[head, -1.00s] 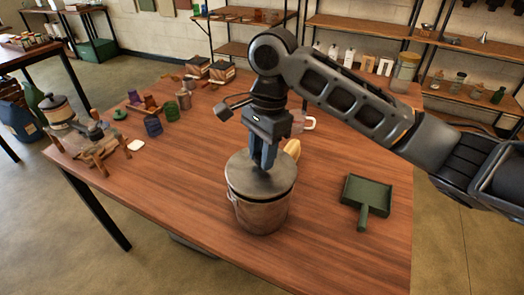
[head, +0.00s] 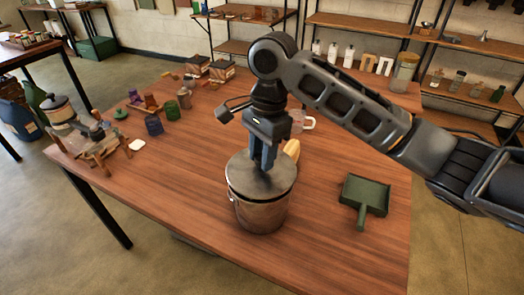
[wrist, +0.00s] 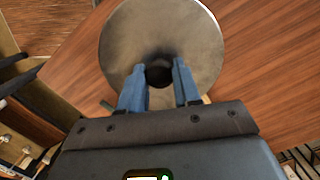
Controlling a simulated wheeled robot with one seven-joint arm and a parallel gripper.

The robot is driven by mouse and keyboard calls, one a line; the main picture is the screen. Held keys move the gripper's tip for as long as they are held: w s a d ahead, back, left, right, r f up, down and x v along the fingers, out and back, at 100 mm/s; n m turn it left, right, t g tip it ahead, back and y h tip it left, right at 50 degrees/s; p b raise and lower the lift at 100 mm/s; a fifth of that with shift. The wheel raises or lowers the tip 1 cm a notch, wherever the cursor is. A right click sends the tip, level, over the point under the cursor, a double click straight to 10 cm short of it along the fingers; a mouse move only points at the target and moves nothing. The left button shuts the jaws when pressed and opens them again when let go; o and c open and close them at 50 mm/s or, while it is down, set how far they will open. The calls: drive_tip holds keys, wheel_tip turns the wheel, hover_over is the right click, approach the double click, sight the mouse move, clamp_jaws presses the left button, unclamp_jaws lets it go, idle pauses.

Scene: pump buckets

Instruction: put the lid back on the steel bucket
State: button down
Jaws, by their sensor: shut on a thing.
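The steel bucket (head: 259,214) stands upright on the wooden table, near its front middle. Its round grey lid (head: 245,176) lies across the top of the bucket and looks about level. In the wrist view the lid (wrist: 125,45) fills the upper middle, with a dark round knob (wrist: 159,74) at its centre. My gripper (head: 264,168) points straight down over the lid. Its two blue fingers (wrist: 160,80) are shut on the knob, one on each side. The lid hides the inside of the bucket, and the exact seating on the rim is hard to tell.
A green dustpan (head: 364,196) lies to the right of the bucket. A yellow object (head: 292,149) and a clear jug (head: 303,121) stand just behind it. Coloured small items, a white piece (head: 137,145) and a wooden stand (head: 92,150) are at the left. The table's front is clear.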

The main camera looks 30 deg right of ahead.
drive_tip(key=shift+f+p, duration=0.65)
drive_tip(key=shift+p, duration=0.15)
idle(1.4)
drive_tip(key=shift+c, duration=1.1)
unclamp_jaws()
drive_tip(key=shift+r, duration=0.15)
drive_tip(key=shift+r+p, duration=1.1)
drive_tip(key=shift+p, duration=0.1)
drive_tip(key=shift+r, duration=2.3)
drive_tip(key=shift+c, duration=0.3)
clamp_jaws()
